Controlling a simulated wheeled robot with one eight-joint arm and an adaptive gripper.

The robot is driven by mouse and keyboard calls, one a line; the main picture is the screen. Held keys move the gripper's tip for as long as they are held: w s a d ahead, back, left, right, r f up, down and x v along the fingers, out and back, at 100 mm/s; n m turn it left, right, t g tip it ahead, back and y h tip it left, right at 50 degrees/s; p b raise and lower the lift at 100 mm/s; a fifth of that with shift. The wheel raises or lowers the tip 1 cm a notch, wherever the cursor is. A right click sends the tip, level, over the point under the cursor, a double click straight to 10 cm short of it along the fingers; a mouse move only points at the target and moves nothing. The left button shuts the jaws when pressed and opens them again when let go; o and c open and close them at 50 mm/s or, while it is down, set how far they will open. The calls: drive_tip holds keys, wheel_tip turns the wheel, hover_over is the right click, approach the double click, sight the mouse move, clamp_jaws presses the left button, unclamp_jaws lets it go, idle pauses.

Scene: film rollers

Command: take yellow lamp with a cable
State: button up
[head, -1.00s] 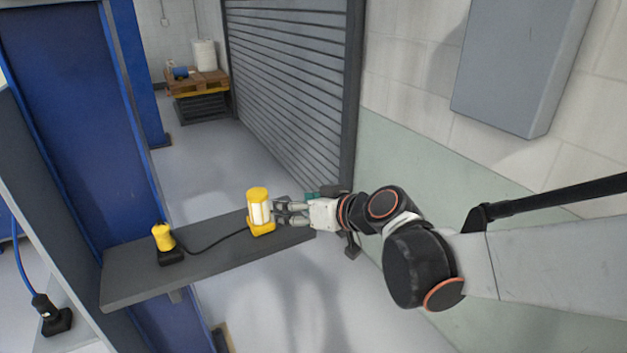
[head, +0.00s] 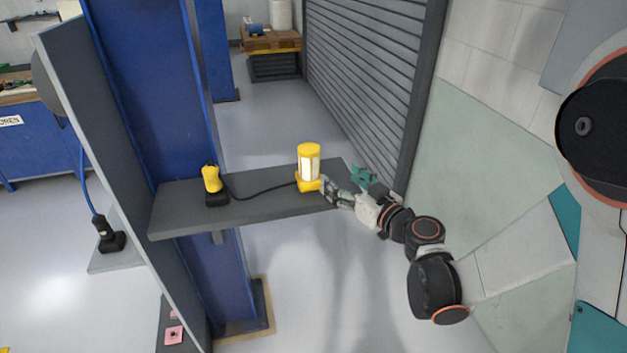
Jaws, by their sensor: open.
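The yellow lamp (head: 309,167) stands upright on a grey shelf (head: 255,203), with a white lit-looking middle and a yellow cap and base. A black cable (head: 262,194) runs from it to a yellow handle on a black base (head: 212,184) at the left of the shelf. My gripper (head: 330,187) is open at the lamp's lower right side, close to its base. I cannot tell whether a finger touches the lamp.
A blue column (head: 150,90) and a grey upright panel (head: 105,140) flank the shelf's left end. A teal item (head: 362,176) shows beside my gripper. A grey shutter (head: 370,90) stands behind on the right. A pallet (head: 271,40) stands far back.

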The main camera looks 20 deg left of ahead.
approach(315, 171)
drive_tip(key=f, duration=0.1)
drive_tip(key=shift+n+t+y, duration=0.3)
drive_tip(key=shift+t, duration=0.1)
drive_tip(key=p+x, duration=0.1)
drive_tip(key=x, duration=0.2)
drive_tip(key=p+x, duration=0.1)
drive_tip(key=x, duration=0.2)
drive_tip(key=shift+a+f, duration=0.1)
drive_tip(key=shift+a, duration=0.35)
drive_tip(key=shift+b+x, duration=0.8)
drive_tip(key=shift+x, duration=2.35)
drive_tip(key=shift+w+d+r, duration=0.1)
drive_tip(key=shift+d+r, duration=0.05)
drive_tip(key=shift+r, duration=0.05)
drive_tip(key=c, duration=1.4)
